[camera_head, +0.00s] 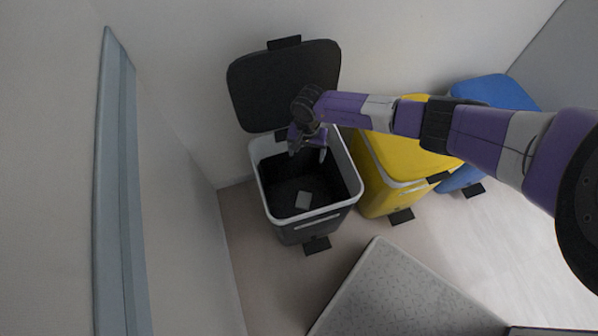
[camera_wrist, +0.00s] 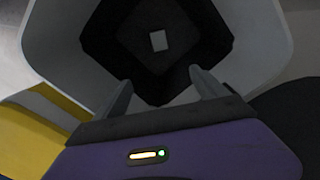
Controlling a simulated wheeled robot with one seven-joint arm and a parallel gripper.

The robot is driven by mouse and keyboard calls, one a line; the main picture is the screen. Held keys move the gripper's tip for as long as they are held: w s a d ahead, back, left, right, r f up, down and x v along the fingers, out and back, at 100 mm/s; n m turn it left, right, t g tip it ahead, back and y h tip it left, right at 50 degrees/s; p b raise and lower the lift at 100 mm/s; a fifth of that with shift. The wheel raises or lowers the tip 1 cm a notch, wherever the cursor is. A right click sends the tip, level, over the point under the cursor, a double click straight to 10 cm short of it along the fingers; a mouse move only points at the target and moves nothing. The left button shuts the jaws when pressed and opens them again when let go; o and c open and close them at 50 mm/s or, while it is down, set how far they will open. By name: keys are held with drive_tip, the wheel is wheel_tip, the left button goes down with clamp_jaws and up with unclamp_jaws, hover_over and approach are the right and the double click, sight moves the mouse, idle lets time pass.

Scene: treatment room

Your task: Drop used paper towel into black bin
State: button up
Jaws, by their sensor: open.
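The black bin (camera_head: 285,233) stands against the wall with its lid (camera_head: 285,85) raised and a pale rim around its opening. A small light grey, squarish piece (camera_head: 304,200), which looks like the paper towel, lies inside at the bottom. In the wrist view it shows as a pale rectangle (camera_wrist: 158,40) on the dark bin floor (camera_wrist: 165,75). My gripper (camera_head: 308,150) is over the back part of the bin opening, pointing down. In the wrist view its two fingers (camera_wrist: 158,88) are apart with nothing between them.
A yellow bin (camera_head: 410,155) stands right of the black bin, under my arm, and a blue bin (camera_head: 497,92) is beyond it. A speckled light surface (camera_head: 400,295) is at the front. A grey-blue rail (camera_head: 118,180) runs along the left wall. Some floor is clear around the bins.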

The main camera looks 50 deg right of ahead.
drive_tip(key=shift+r, duration=0.15)
wheel_tip(320, 180, up, 8)
drive_tip(key=p, duration=0.2)
drive_tip(key=shift+f, duration=0.25)
drive_tip(key=shift+s, duration=0.15)
